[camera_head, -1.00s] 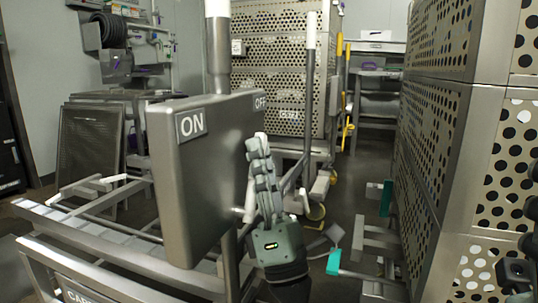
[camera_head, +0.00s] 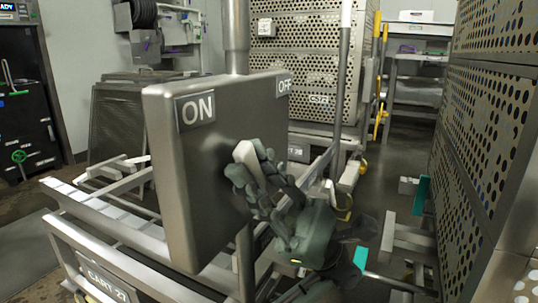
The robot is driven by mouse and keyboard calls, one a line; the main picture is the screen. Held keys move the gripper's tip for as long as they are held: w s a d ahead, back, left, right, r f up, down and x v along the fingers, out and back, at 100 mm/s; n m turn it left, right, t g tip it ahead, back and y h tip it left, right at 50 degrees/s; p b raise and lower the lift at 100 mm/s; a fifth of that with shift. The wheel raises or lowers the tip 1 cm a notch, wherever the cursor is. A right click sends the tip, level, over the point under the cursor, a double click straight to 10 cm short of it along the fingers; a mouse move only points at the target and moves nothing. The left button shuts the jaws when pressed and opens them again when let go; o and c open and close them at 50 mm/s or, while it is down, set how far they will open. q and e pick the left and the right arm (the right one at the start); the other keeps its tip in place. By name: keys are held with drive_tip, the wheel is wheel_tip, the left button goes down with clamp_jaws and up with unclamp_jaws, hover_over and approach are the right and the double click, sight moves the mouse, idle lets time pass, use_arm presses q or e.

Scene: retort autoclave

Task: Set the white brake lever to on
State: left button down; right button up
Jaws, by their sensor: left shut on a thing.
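The white brake lever (camera_head: 243,152) sticks out from the side face of a grey metal box (camera_head: 195,185). The box carries an ON label (camera_head: 198,108) at its left and an OFF label (camera_head: 284,85) at its right. The lever's white end points up and to the left, toward the ON side. My left gripper (camera_head: 262,178) is shut on the lever, its dark fingers around it, hiding the lever's lower part and pivot. My right gripper does not show.
A cart frame marked CART 27 (camera_head: 105,280) stands below the box. Perforated metal crates (camera_head: 490,150) rise close on the right, and another stack (camera_head: 310,60) stands behind. Teal-ended bars (camera_head: 360,258) project at the lower right. Open floor shows between the stacks.

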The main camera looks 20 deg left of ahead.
use_arm(q)
drive_tip(key=shift+s+f+n+g+h, duration=0.2)
drive_tip(key=shift+s+n+g+h, duration=0.1)
drive_tip(key=shift+n+h, duration=0.45)
drive_tip(key=shift+s+f+n+g+h, duration=0.15)
drive_tip(key=shift+s+n+h, duration=0.1)
drive_tip(key=shift+n+h, duration=0.5)
drive_tip(key=shift+s+f+n+g+h, duration=0.25)
drive_tip(key=shift+n+h, duration=0.35)
drive_tip(key=shift+h, duration=0.3)
drive_tip(key=shift+s, duration=0.1)
drive_tip(key=c, duration=1.4)
unclamp_jaws()
drive_tip(key=shift+o, duration=0.2)
drive_tip(key=v, duration=0.7)
drive_tip(key=shift+w+d+f, duration=0.1)
drive_tip(key=shift+w+f, duration=0.05)
drive_tip(key=shift+w, duration=0.05)
